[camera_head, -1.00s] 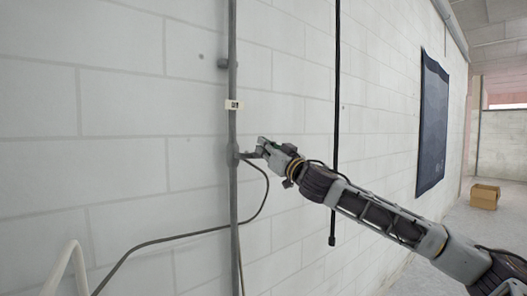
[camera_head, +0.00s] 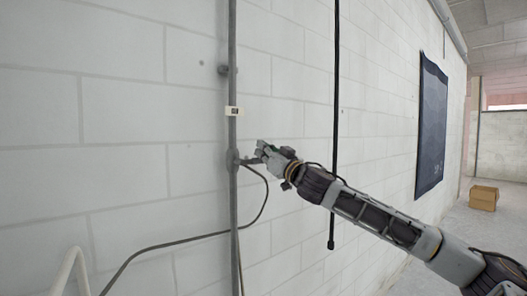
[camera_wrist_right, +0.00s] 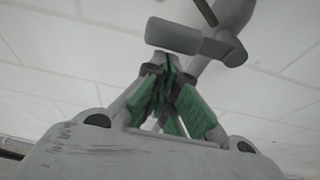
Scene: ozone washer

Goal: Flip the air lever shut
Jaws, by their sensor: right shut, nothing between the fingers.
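The air lever (camera_head: 249,161) is a short grey handle on the fitting of the vertical grey pipe (camera_head: 233,200). It sticks out sideways to the right, roughly level. In the wrist view the lever (camera_wrist_right: 172,36) shows as a blunt grey bar in front of the fingertips, joined to the grey pipe fitting (camera_wrist_right: 232,45). My right gripper (camera_head: 261,149) is at the lever's free end, just right of the pipe. Its green-padded fingers (camera_wrist_right: 162,66) are shut and empty, their tips close below the bar; I cannot tell whether they touch. My left gripper is out of view.
A thin dark cable (camera_head: 185,240) curves from the fitting down to the left. A black hose (camera_head: 334,120) hangs right of the pipe. The white block wall (camera_head: 130,115) stands close behind. A cardboard box (camera_head: 484,197) sits on the floor at far right.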

